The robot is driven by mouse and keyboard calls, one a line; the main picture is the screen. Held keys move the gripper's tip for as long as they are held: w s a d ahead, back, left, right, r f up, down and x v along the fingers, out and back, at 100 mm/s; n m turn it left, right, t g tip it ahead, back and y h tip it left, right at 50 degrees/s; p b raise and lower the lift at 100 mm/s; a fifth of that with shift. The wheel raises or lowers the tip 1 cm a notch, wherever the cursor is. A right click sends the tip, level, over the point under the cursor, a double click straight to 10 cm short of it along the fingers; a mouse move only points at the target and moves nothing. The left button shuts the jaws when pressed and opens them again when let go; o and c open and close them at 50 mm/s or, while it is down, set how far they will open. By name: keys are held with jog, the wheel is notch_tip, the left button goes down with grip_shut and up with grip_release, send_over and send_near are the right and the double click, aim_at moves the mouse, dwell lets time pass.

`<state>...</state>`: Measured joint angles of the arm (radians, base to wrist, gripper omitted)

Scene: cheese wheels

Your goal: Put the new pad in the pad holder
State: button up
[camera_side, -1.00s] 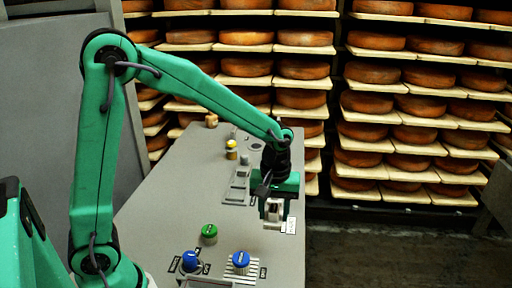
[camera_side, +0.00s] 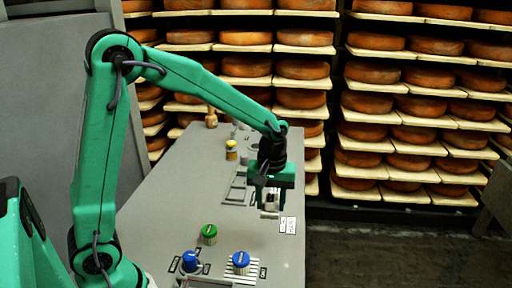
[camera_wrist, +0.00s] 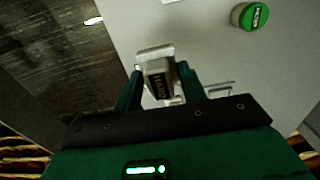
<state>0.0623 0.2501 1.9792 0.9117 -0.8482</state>
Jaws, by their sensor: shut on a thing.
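My gripper (camera_side: 270,202) hangs low over the right part of the grey panel in the side view. In the wrist view, its two green fingers (camera_wrist: 161,84) are shut on a pale block with a dark lettered face, which looks like the pad (camera_wrist: 154,55). In the side view the pad is small and partly hidden by the fingers. I cannot tell whether it touches the panel. A pale outlined frame (camera_side: 236,193), perhaps a pad holder, lies left of my gripper. I cannot make out which part is the pad holder for certain.
The panel (camera_side: 165,215) carries a green knob (camera_side: 209,231), also in the wrist view (camera_wrist: 250,16), two blue knobs (camera_side: 240,260) in front and a yellow knob (camera_side: 231,146) behind. A white label (camera_side: 288,225) lies near the right edge. Shelves of cheese wheels stand behind.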

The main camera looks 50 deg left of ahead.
jog(key=w+a+r, duration=0.1)
jog(key=w+a, duration=0.2)
jog(key=a, duration=0.8)
send_over(236, 195)
notch_tip(236, 195, down, 7)
jog(key=shift+w, duration=0.1)
jog(key=shift+f, duration=2.05)
jog(key=shift+f, duration=0.35)
jog(key=shift+f, duration=0.35)
jog(key=o, duration=0.9)
jog(key=shift+o, duration=0.4)
notch_tip(236, 195, up, 13)
jog(key=shift+r, duration=0.2)
